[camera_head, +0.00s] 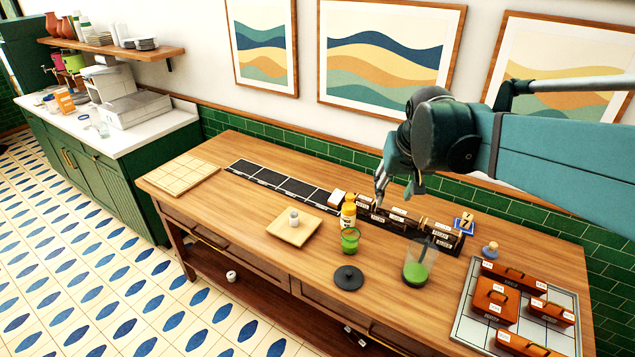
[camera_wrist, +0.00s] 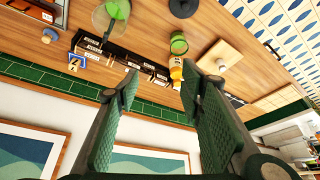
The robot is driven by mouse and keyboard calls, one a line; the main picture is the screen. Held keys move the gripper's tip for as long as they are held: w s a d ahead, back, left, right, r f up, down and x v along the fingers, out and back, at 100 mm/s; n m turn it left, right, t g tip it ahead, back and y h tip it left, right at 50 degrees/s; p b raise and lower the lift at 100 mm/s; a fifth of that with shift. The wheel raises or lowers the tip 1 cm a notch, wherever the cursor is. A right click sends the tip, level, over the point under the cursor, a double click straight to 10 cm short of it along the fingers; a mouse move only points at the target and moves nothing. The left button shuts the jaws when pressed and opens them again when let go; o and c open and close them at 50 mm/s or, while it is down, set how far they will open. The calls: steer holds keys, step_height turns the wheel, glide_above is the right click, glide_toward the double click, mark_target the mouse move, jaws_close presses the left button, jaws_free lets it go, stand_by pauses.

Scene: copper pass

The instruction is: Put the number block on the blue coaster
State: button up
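The number block (camera_head: 466,218), tan with a dark 7 on a white face, stands near the back of the table, right of the black rack. The blue coaster (camera_head: 458,229) shows as a small blue edge under and around it; the block appears to be on it. In the wrist view the number block (camera_wrist: 74,63) and blue coaster (camera_wrist: 82,58) are at the upper left. My gripper (camera_head: 379,198) hangs over the rack, left of the block and apart from it. In the wrist view my gripper (camera_wrist: 160,72) has its fingers spread with nothing between them.
The black labelled rack (camera_head: 405,228) lies below my gripper. In front are a yellow bottle (camera_head: 348,212), a green cup (camera_head: 350,240), a green-filled glass (camera_head: 420,262) and a black disc (camera_head: 348,278). A knobbed piece (camera_head: 490,250) and a tray of orange boxes (camera_head: 470,325) are right.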

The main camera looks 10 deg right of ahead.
steer(key=s+a+f+n+t, duration=0.1)
steer(key=s+a+f, duration=0.1)
steer(key=s+a, duration=0.4)
steer(key=s+a+f+n+t+y, duration=0.1)
steer(key=s+a+f+n, duration=0.1)
steer(key=s+a, duration=0.4)
steer(key=s+f, duration=0.1)
steer(key=s, duration=0.3)
steer(key=shift+s+a+f+t, duration=0.2)
steer(key=shift+s+a+t, duration=0.05)
steer(key=shift+a+t, duration=0.1)
